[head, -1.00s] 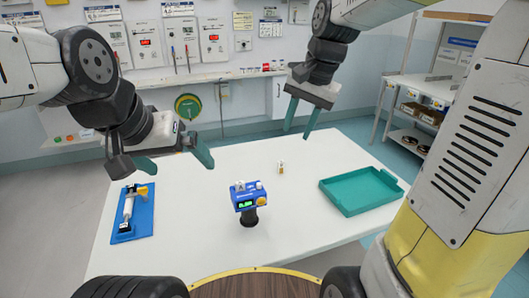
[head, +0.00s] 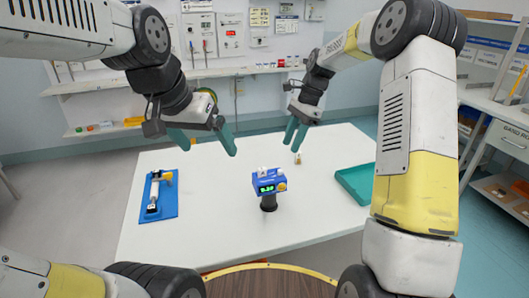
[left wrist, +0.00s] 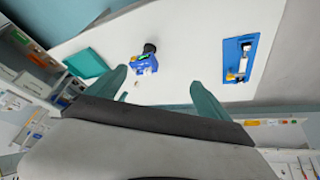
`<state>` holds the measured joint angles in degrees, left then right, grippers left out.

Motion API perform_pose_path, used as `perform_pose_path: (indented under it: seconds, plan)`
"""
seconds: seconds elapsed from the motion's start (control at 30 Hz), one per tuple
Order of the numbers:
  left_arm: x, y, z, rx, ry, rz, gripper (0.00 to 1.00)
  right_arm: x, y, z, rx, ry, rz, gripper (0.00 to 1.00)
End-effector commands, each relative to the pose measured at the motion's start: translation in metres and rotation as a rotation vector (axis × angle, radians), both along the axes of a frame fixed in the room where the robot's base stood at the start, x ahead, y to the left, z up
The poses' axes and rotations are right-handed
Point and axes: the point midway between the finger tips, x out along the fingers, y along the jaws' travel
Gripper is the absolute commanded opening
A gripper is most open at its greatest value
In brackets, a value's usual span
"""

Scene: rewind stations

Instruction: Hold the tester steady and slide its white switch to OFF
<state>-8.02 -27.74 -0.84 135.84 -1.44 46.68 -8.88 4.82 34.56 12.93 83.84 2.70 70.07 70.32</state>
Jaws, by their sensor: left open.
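The tester (head: 268,187) is a blue box with a lit green display and a yellow knob, upright on a black stand on the white table. Small white parts (head: 263,171) show on its top; the switch position is too small to read. The tester also shows in the left wrist view (left wrist: 146,65), beyond and between the fingers. My left gripper (head: 205,142) is open and empty, above the table, behind and left of the tester. My right gripper (head: 296,132) looks open and empty, seen nearly edge-on, above the table's far side, behind and right of the tester.
A blue board (head: 158,196) with a white and yellow device lies at the table's left. A small pale block (head: 297,159) stands behind the tester. A teal tray (head: 354,183) is at the right, partly hidden by my right arm. The white table (head: 215,225) is clear around the tester.

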Motion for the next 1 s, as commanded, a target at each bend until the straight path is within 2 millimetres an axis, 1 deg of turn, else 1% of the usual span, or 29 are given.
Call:
perform_pose_path:
  seconds: [0.03, 0.17, 0.27, 0.4, 0.47, 0.6, 0.8, 0.9, 1.0]
  plan:
    - [0.014, -0.004, -0.004, 0.024, 0.023, -0.045, 0.91, 0.000, 0.000, 0.000, 0.000, 0.000, 0.001, 0.36]
    - [0.047, -0.013, -0.013, 0.086, 0.065, -0.171, 0.91, 0.000, 0.000, 0.000, 0.000, 0.000, 0.001, 0.36]
    - [0.072, -0.021, -0.025, 0.132, 0.095, -0.269, 0.91, 0.000, 0.000, 0.000, 0.000, 0.000, 0.001, 0.36]
    - [0.106, -0.034, -0.047, 0.192, 0.139, -0.406, 0.91, 0.000, 0.000, 0.000, -0.001, -0.001, 0.002, 0.36]
    - [0.120, -0.041, -0.058, 0.218, 0.159, -0.468, 0.91, 0.000, 0.000, 0.000, -0.001, -0.001, 0.002, 0.36]
    - [0.150, -0.057, -0.090, 0.274, 0.204, -0.612, 0.91, 0.000, 0.000, 0.000, -0.001, -0.001, 0.002, 0.36]
    - [0.185, -0.079, -0.140, 0.343, 0.261, -0.806, 0.91, 0.000, 0.000, 0.000, -0.001, -0.001, 0.002, 0.36]
    - [0.195, -0.088, -0.161, 0.367, 0.284, -0.880, 0.91, 0.000, 0.000, 0.000, -0.001, -0.001, 0.002, 0.36]
    - [0.201, -0.094, -0.176, 0.383, 0.299, -0.932, 0.91, 0.000, 0.000, 0.000, -0.001, -0.001, 0.002, 0.36]
